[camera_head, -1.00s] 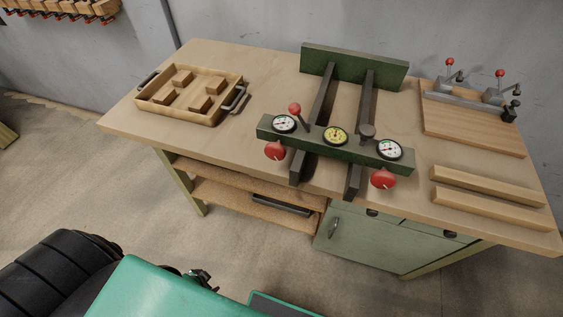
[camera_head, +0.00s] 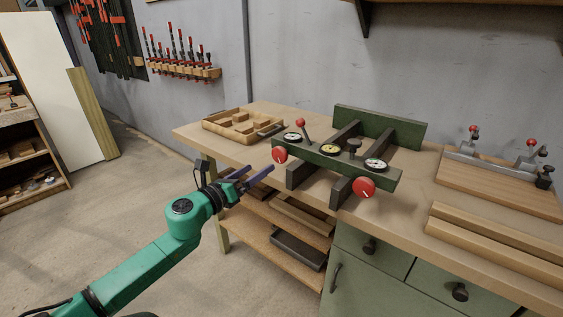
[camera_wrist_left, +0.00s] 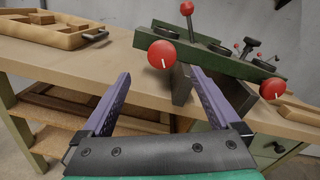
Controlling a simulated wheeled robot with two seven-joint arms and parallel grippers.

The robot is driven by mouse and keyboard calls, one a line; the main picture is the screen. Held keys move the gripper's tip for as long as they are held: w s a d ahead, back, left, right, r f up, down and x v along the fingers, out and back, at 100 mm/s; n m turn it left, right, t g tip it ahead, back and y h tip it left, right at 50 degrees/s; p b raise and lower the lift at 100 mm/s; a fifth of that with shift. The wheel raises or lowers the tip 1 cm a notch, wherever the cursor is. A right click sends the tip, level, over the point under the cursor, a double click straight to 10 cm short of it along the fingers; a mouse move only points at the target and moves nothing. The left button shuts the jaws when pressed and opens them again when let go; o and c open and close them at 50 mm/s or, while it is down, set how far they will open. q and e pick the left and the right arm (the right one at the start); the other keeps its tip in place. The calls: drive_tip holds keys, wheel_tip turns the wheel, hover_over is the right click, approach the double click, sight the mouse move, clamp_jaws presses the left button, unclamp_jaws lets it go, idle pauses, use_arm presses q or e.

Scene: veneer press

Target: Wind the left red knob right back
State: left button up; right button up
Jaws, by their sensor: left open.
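The left red knob (camera_head: 279,155) is on the front face of the green press bar (camera_head: 330,161), below the left dial, and has a white mark. My left gripper (camera_head: 258,174) is open and empty, to the left of the knob and a little lower, apart from it. In the left wrist view the left red knob (camera_wrist_left: 162,54) shows ahead, above and between the two purple fingers (camera_wrist_left: 160,85). The right red knob (camera_head: 364,188) is at the other end of the bar. My right gripper is not in view.
A wooden tray (camera_head: 207,124) with blocks stands at the bench's left end. A red-balled lever (camera_head: 300,123) rises above the left knob. Wooden strips (camera_head: 490,240) lie at the right. Shelves (camera_head: 262,226) sit under the bench edge.

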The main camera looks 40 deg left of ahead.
sight(278, 156)
use_arm(q)
drive_tip(key=w+b, duration=0.1)
drive_tip(key=w, duration=0.9)
drive_tip(key=shift+w+a+r, duration=0.1)
drive_tip(key=shift+w, duration=0.25)
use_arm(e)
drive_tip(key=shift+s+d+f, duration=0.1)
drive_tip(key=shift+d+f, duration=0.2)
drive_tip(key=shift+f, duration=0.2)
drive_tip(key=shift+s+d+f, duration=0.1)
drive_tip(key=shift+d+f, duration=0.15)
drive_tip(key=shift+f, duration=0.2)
use_arm(q)
drive_tip(key=c, duration=1.4)
drive_tip(key=shift+o, duration=0.2)
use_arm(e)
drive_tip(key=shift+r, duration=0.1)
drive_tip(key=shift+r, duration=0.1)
